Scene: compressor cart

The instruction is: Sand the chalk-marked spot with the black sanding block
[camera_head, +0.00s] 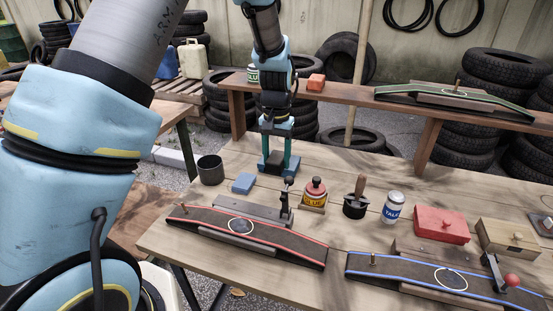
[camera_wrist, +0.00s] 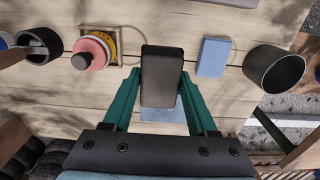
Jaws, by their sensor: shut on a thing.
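My gripper (camera_head: 277,150) points down over the back left of the workbench. In the wrist view its green fingers (camera_wrist: 161,95) are shut on the black sanding block (camera_wrist: 162,72). How far the block is above the bench is hard to tell. A white chalk ring (camera_head: 241,226) marks the dark strip with red edges (camera_head: 290,247) at the front of the bench. Another white ring (camera_head: 450,279) is on the strip with blue edges (camera_head: 400,268) at the front right. My gripper is behind both, apart from them.
A blue block (camera_head: 243,182), a dark cup (camera_head: 210,170), a glue pot (camera_head: 314,192), a wooden-handled tool (camera_head: 356,198), a talc can (camera_head: 392,208) and a red box (camera_head: 441,224) stand on the bench. A raised shelf behind holds a green-edged strip (camera_head: 455,102) and an orange-red block (camera_head: 316,82).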

